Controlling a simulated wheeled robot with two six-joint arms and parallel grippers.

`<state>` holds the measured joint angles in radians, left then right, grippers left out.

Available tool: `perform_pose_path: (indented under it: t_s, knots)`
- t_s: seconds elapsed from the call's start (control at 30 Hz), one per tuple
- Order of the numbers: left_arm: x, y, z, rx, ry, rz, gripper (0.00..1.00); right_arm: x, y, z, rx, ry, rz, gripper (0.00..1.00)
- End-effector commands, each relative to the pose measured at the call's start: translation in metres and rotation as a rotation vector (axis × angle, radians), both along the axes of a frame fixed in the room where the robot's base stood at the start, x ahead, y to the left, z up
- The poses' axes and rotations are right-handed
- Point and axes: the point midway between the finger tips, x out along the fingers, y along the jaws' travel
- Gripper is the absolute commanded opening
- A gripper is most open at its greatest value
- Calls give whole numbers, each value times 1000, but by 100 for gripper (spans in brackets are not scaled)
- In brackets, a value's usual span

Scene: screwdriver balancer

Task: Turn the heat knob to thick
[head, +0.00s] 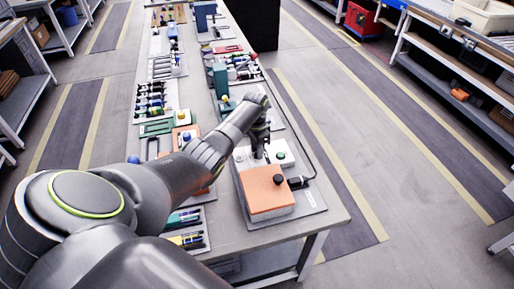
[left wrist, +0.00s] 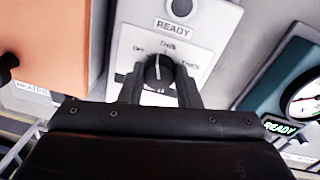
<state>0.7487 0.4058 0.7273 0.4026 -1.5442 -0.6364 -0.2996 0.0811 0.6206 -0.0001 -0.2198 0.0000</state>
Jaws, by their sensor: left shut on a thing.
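The heat knob (left wrist: 158,72) is a black round knob with a light pointer mark, on a pale panel labelled Off, Thin and Thick in the left wrist view. Its mark points up, roughly toward Thin. My left gripper (left wrist: 159,88) is shut on the knob, with one finger at each side. In the head view, my left gripper (head: 259,154) is at the pale top of the machine, where it hides the knob. The machine has an orange cover (head: 265,192). My right gripper is not in view.
A green-and-white gauge (left wrist: 303,98) with a READY label is right of the knob. A black knob (head: 278,180) is on the orange cover's side. The long workbench (head: 229,236) carries several tools and trays beyond the machine. The floor to its right is open.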

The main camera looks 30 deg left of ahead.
Motion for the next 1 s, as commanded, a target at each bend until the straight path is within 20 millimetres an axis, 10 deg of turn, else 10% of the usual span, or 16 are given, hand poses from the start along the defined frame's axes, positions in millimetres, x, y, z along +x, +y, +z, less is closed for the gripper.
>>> perform_pose_path:
  t_s: [1.0]
  knots:
    - [3, 0, 2, 1, -3, -964, 7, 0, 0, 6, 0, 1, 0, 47]
